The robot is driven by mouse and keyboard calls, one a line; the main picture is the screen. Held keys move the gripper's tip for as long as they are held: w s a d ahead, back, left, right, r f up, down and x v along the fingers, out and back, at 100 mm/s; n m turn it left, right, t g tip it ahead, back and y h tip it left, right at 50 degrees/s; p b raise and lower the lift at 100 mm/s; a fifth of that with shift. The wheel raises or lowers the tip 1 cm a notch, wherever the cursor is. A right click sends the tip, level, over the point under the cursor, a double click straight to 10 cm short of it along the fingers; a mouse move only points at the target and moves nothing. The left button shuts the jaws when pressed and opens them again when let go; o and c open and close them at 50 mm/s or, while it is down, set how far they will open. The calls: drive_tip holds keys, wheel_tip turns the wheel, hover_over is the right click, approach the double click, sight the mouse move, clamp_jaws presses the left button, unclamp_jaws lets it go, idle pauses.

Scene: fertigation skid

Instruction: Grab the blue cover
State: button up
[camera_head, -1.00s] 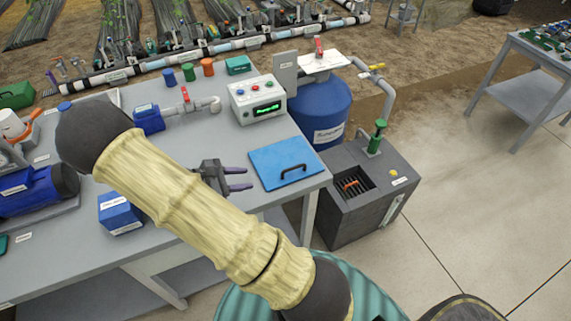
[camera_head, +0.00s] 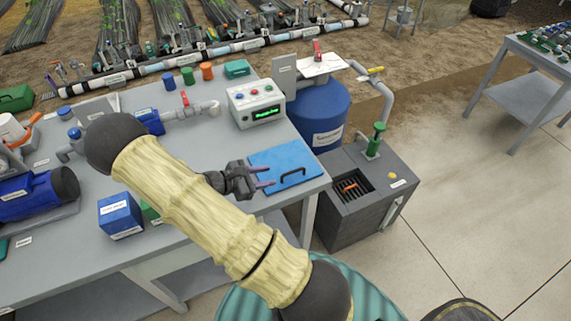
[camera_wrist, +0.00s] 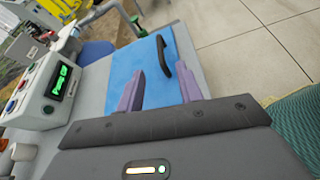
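The blue cover (camera_head: 296,158) is a flat square panel with a black handle (camera_head: 293,177), lying on the right end of the grey bench. In the wrist view the cover (camera_wrist: 135,58) lies beyond my fingers, with its black handle (camera_wrist: 179,68) past the fingertips, near the right finger. My gripper (camera_head: 267,176) is over the left part of the cover in the head view. I cannot tell whether the fingers touch the cover.
A control box (camera_head: 256,103) with a green display stands behind the cover on the bench (camera_head: 180,227). A blue tank (camera_head: 322,112) and a dark grey sump box (camera_head: 368,200) stand off the bench's right end. A blue box (camera_head: 120,214) sits left of my arm.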

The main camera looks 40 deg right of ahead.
sight(289, 173)
drive_tip(key=x, duration=0.3)
drive_tip(key=shift+d+f, duration=0.25)
drive_tip(key=shift+d, duration=0.1)
drive_tip(key=shift+s, duration=0.15)
drive_tip(key=shift+d, duration=0.2)
drive_tip(key=p+x, duration=0.1)
drive_tip(key=x, duration=0.4)
drive_tip(key=shift+p, duration=0.3)
clamp_jaws()
